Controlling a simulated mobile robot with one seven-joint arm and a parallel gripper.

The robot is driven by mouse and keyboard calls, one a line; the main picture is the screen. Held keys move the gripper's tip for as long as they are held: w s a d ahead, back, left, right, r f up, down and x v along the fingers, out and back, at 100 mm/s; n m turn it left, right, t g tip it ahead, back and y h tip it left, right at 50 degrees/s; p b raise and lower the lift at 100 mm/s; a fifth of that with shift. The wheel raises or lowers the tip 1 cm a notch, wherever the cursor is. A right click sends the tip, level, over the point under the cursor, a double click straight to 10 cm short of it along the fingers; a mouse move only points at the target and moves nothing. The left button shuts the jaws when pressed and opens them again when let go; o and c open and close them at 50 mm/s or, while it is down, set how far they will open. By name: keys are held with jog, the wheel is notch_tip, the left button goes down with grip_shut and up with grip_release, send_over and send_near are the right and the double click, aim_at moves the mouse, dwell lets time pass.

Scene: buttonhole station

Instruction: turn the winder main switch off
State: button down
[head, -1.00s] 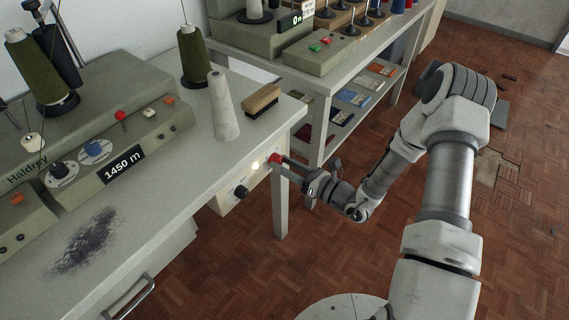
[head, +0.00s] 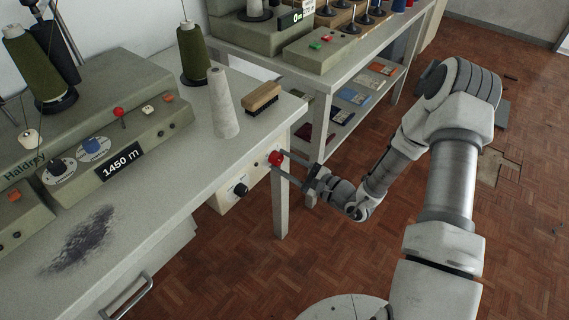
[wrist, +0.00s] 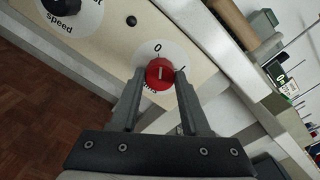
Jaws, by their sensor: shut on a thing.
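The winder main switch is a red knob (head: 274,158) on the cream panel under the table's right front corner. In the wrist view the red knob (wrist: 160,73) sits on a white dial marked 0 and I, with other lettering partly hidden. The white line on the knob points up toward the 0. My gripper (wrist: 160,82) has one finger on each side of the knob and is shut on it. In the head view my gripper (head: 288,167) reaches the knob from the right.
A black speed knob (head: 239,190) is left of the switch on the same panel (head: 226,201). A small dark lamp (wrist: 131,20) sits between them. A table leg (head: 280,210) stands just below. A brush (head: 262,97) and a pale cone (head: 222,105) stand on the table.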

jog(key=shift+n, duration=1)
jog(key=shift+c, duration=1.9)
grip_release()
jog(key=p+v, duration=0.2)
jog(key=v, duration=1.5)
jog(key=shift+d, duration=0.2)
jog(key=shift+s+r, duration=0.1)
jog(key=shift+s, duration=0.05)
